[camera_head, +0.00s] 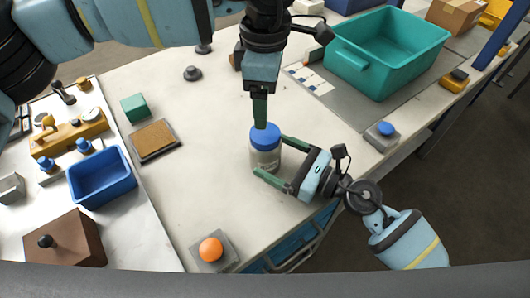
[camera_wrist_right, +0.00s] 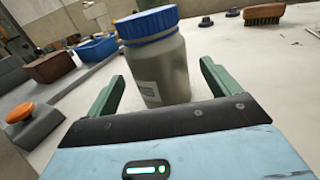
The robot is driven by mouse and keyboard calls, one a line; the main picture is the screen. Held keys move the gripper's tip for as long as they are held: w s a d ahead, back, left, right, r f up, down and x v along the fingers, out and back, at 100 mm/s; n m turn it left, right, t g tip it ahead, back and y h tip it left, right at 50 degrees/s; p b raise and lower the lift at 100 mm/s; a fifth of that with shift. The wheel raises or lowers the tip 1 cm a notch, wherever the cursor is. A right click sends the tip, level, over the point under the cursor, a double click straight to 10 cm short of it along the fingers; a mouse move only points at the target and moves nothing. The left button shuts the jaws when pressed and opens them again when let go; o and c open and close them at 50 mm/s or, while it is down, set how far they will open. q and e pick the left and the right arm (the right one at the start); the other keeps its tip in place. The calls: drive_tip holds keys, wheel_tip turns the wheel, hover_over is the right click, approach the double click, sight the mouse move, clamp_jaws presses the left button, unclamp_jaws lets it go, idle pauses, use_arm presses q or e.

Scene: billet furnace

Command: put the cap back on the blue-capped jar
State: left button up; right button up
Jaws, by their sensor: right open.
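In the right wrist view the jar (camera_wrist_right: 165,70) and the cap (camera_wrist_right: 147,24) stand just ahead of my fingers. My right gripper (camera_head: 269,155) is open, with one green finger on either side of the jar's body. My left gripper (camera_head: 260,122) points down from above, its fingertips at the cap's far edge in the picture. Its fingers overlap, so I cannot tell whether they grip the cap.
A teal bin (camera_head: 388,55) stands at the back right. A blue-button box (camera_head: 382,136) is right of the jar and an orange-button box (camera_head: 211,251) at the front. A brown pad (camera_head: 155,139) and green block (camera_head: 134,108) lie left. The table around the jar is clear.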

sight(278, 158)
drive_tip(key=shift+x, duration=1.5)
drive_tip(key=c, duration=1.5)
use_arm(q)
drive_tip(key=shift+n, duration=0.3)
use_arm(e)
clamp_jaws()
use_arm(q)
drive_tip(key=n, duration=2.2)
